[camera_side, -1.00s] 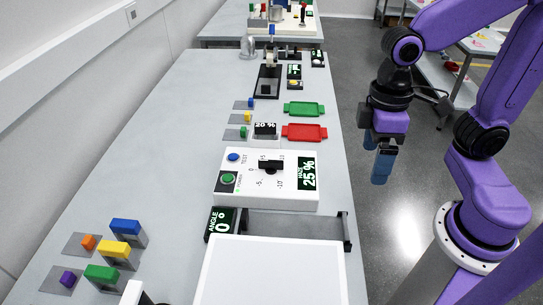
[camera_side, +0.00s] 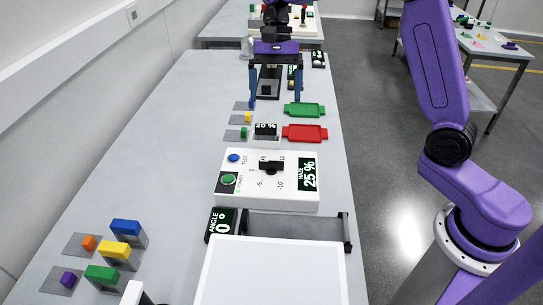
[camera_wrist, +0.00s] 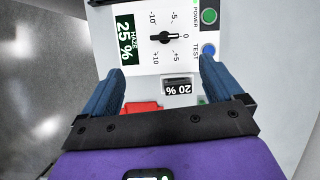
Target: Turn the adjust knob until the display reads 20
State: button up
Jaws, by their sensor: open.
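The adjust knob (camera_side: 271,166) is a black bar knob on the white box (camera_side: 240,188), inside a scale from -10 to +10. The knob also shows in the wrist view (camera_wrist: 166,37), its bar lying in line with the 0 mark. The HAZE display (camera_side: 308,174) reads 25 %; it also shows in the wrist view (camera_wrist: 127,40). My gripper (camera_side: 276,99) is open and empty, fingers pointing down over the bench, beyond the box and apart from the knob. In the wrist view its fingertips (camera_wrist: 161,68) frame the area beside the box.
A small block marked 20 % (camera_side: 265,129) stands behind the box, beside a red tray (camera_side: 304,133) and a green tray (camera_side: 305,109). A blue TEST button (camera_side: 234,157) and green POWER button (camera_side: 228,178) sit left of the knob. An ANGLE display (camera_side: 221,224) reads 0°.

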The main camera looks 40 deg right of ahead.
jog(key=w+m, duration=0.1)
jog(key=w, duration=0.1)
send_near(271, 161)
jog(key=x, duration=0.9)
jog(key=shift+d, duration=0.1)
jog(key=c, duration=1.1)
